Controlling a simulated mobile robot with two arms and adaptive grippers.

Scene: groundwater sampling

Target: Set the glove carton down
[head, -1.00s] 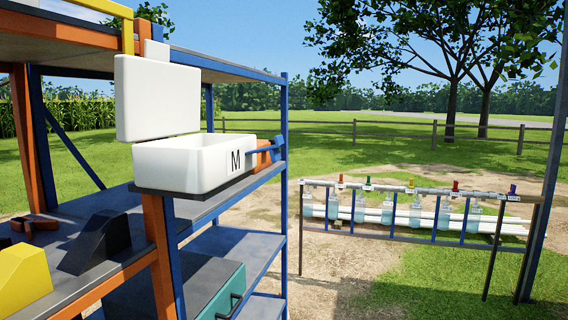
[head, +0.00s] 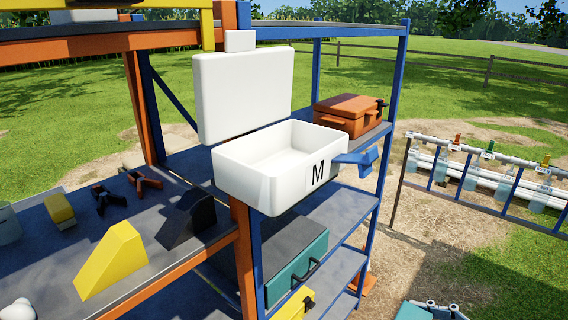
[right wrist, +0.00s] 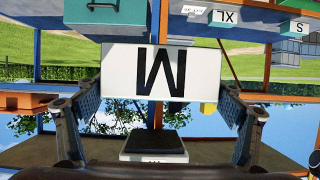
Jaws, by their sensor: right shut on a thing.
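In the right wrist view, which is upside down, a white carton face (right wrist: 160,72) with a large black M sits between the two fingers of my right gripper (right wrist: 160,100). The gripper is shut on this glove carton, with one finger along each side. Only the carton's marked face shows. In the head view, a white open-topped bin (head: 236,185) also bears an M and looks empty. A white upright panel (head: 245,92) stands behind it. I cannot make out the held carton or my right gripper in the head view. My left gripper is in neither view.
The blue and orange rack has dark shelves. An orange case (head: 348,115) and a blue piece (head: 366,160) lie right of the bin. A teal box (head: 297,265) is below it. Yellow (head: 112,262) and black (head: 187,220) wedges occupy the left shelf. A pipe rack stands at right.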

